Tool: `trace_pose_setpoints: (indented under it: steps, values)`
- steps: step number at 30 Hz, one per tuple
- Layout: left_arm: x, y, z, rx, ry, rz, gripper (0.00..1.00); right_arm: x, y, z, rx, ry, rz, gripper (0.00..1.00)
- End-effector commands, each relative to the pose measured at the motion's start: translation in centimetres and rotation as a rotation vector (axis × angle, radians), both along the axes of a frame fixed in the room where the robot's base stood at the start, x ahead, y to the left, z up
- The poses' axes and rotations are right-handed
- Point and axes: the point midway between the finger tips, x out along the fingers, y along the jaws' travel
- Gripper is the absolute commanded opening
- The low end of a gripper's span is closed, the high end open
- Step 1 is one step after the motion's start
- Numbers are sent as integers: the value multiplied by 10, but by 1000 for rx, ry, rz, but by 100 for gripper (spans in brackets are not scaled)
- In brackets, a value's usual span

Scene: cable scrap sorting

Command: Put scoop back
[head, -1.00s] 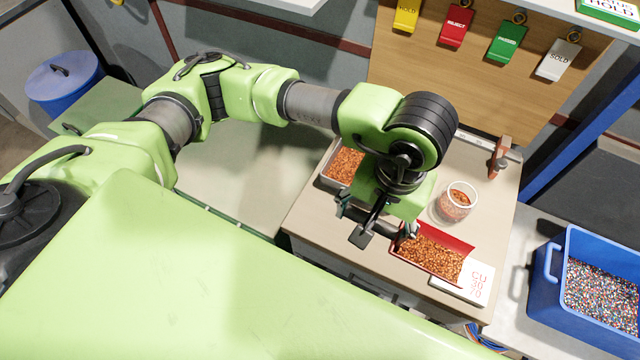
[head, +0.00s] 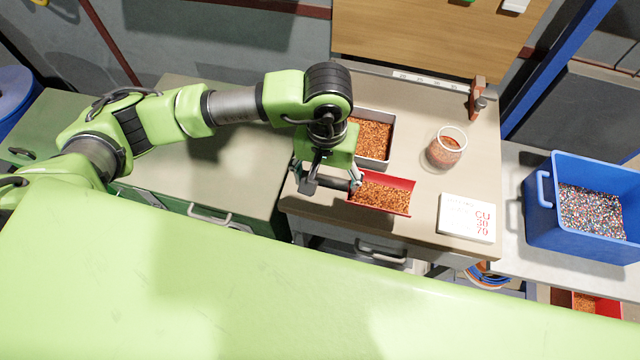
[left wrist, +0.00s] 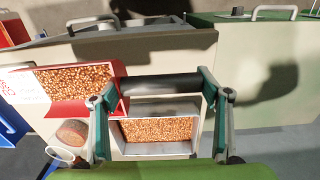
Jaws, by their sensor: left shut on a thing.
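The red scoop (head: 398,208) is filled with copper granules and is near the front of the beige bench, left of the white card. My left gripper (head: 331,183) is shut on the scoop's dark handle. In the left wrist view the handle (left wrist: 165,85) lies between the fingers, with the scoop's red pan (left wrist: 66,110) to their left. The scoop looks roughly level. I cannot tell whether its underside touches the bench. My right gripper is not in view.
A metal tray of copper granules (head: 392,151) stands just behind the scoop. A glass jar (head: 446,150), a white card marked CU (head: 466,218) and a brown upright stand (head: 476,98) are to the right. A blue bin (head: 540,205) stands farther right. The bench's right middle is mostly clear.

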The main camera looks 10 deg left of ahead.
Motion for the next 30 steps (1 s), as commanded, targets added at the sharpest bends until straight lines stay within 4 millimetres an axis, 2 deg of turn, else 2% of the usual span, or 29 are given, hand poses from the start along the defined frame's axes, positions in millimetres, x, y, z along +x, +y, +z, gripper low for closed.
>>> trace_pose_setpoints:
  steps: [8, 12, 17, 29, 30]
  values:
    - [10, 10, -17, -1, -2, 2, 30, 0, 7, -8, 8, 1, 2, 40]
    - [18, 20, -36, -1, 0, 3, 30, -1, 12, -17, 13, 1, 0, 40]
    - [17, 18, -58, -3, 0, -1, 30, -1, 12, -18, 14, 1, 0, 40]
    - [18, 18, -63, -2, -3, -1, 30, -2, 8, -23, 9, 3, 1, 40]
    - [17, 18, -63, -1, -2, -1, 75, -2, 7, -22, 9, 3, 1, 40]
